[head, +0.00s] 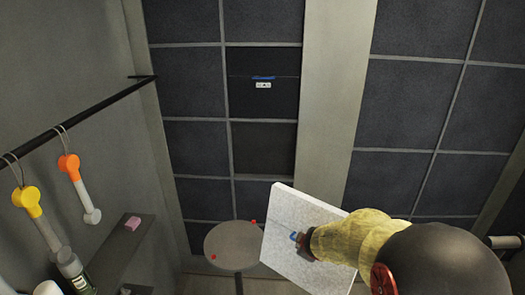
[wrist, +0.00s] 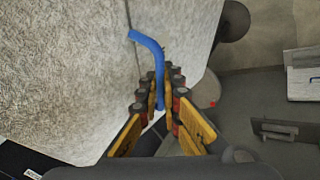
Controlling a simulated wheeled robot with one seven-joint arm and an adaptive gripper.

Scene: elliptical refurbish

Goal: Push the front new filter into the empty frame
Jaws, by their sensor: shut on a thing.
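A white, speckled square filter (head: 300,225) hangs tilted at the lower middle of the head view, in front of the wall. Its pale face (wrist: 60,75) fills the left and upper part of the wrist view. My gripper (head: 302,240) is shut on the filter's blue handle (wrist: 157,65), which shows between the fingers (wrist: 160,100) in the wrist view. A dark, plain opening (head: 263,148) in the wall grid looks like the empty frame. The filter is apart from it, lower and to the right. The filter's far side is hidden.
Above the opening is a dark panel (head: 262,98) with a blue handle and white label. A round grey table (head: 233,245) with red marks stands below. A black rail (head: 85,118) with hanging tools and a shelf (head: 118,252) with a pink block line the left wall.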

